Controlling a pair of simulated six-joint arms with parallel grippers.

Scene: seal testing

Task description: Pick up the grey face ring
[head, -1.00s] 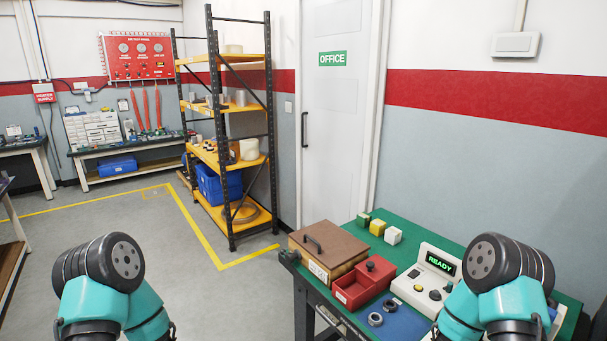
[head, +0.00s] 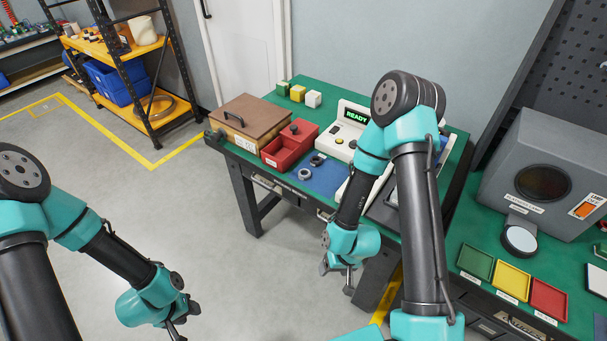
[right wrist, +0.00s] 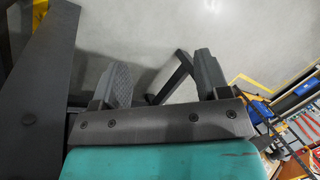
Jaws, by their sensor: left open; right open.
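Two small rings lie on the blue mat (head: 325,180) on the green workbench in the head view. The nearer one is a lighter grey ring (head: 304,173); the other is a darker ring (head: 318,159) just behind it. My right gripper (head: 342,272) hangs in front of the bench's front edge, below and apart from the rings. My left gripper (head: 182,322) is low over the floor at the lower left, open and far from the bench.
A red tray (head: 285,150), a brown lidded box (head: 249,122) and a white device reading READY (head: 345,135) stand around the mat. My right arm covers part of the bench. Further right are a grey machine (head: 550,180) and green, yellow and red trays (head: 512,280).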

